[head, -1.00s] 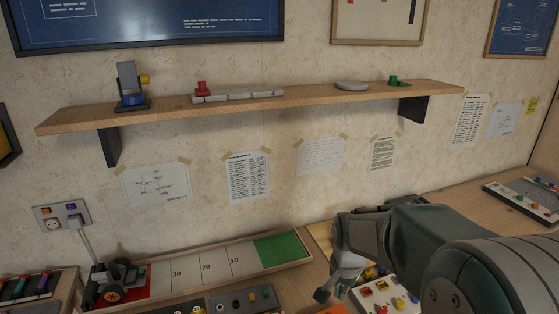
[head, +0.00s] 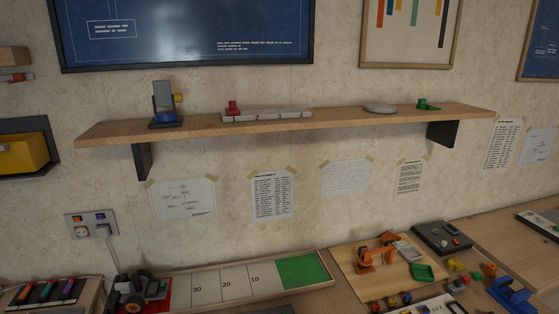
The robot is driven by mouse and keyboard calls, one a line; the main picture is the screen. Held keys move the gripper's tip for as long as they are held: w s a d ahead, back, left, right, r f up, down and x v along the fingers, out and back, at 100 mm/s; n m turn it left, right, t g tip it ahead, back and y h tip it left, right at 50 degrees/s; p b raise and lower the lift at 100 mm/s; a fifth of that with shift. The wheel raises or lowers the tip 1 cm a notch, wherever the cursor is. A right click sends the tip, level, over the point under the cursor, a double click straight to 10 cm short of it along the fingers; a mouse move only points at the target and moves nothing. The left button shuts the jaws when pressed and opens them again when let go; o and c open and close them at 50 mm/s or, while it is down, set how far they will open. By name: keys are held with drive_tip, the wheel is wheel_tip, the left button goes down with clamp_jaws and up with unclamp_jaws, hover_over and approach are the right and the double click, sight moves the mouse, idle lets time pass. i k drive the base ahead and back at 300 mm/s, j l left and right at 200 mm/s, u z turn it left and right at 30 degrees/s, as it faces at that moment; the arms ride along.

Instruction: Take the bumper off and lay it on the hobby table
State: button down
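A dark wheeled toy vehicle (head: 136,292) with an orange wheel hub stands at the left end of a long track board (head: 207,289), on its red patch. No part stands out clearly as the bumper; I cannot tell which piece it is. The wooden table top (head: 499,243) runs along the wall at the lower right. My gripper is not in view.
A wooden shelf (head: 290,125) on the wall holds a blue and grey device, a red piece on a pale strip, a grey disc and a green piece. Small coloured parts crowd the lower right.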

sight(123, 285)
drive_tip(key=u, duration=1.65)
drive_tip(key=i+j+z, duration=0.2)
drive_tip(key=j, duration=0.2)
drive_tip(key=i+j+z, duration=0.2)
drive_tip(key=j, duration=0.2)
drive_tip(key=i+j+z, duration=0.25)
drive_tip(key=j, duration=0.15)
drive_tip(key=j+z, duration=0.2)
drive_tip(key=j, duration=0.25)
drive_tip(key=j+z, duration=0.2)
drive_tip(key=j, duration=0.3)
drive_tip(key=i, duration=0.05)
